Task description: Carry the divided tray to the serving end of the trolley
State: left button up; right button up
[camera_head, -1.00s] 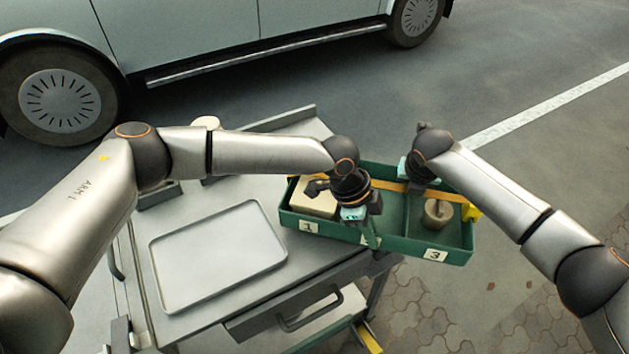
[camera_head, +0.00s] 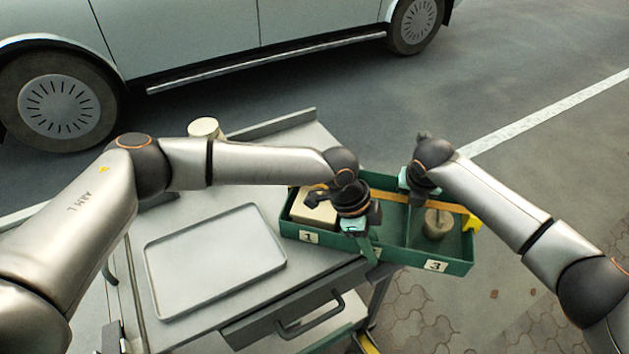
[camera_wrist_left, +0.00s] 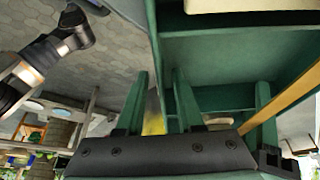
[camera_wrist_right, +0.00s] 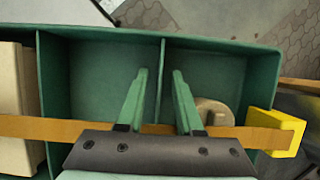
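The green divided tray (camera_head: 340,244) overhangs the right end of the trolley (camera_head: 215,330), its labelled side facing me. A cream block (camera_head: 315,210) lies in the left compartment and a beige round piece (camera_head: 437,222) in the right one. My left gripper (camera_head: 370,247) is at the tray's near wall. In the left wrist view its fingers (camera_wrist_left: 160,90) stand either side of a wall edge, with gaps. My right gripper (camera_head: 408,195) is low over the tray. In the right wrist view its fingers (camera_wrist_right: 159,90) straddle a divider (camera_wrist_right: 161,55) with a gap on both sides.
A brown strip with a yellow end (camera_head: 470,222) lies across the tray. A flat grey tray (camera_head: 170,300) rests on the trolley top, left of the divided tray. A pale round item (camera_head: 204,128) is behind my left arm. A parked vehicle (camera_head: 190,40) stands beyond.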

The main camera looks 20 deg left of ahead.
pick_arm(q)
jog(key=v, duration=1.1)
jog(key=shift+a+r, duration=0.25)
jog(key=shift+r, duration=0.15)
pick_arm(e)
jog(key=shift+r, duration=0.1)
jog(key=v, duration=1.2)
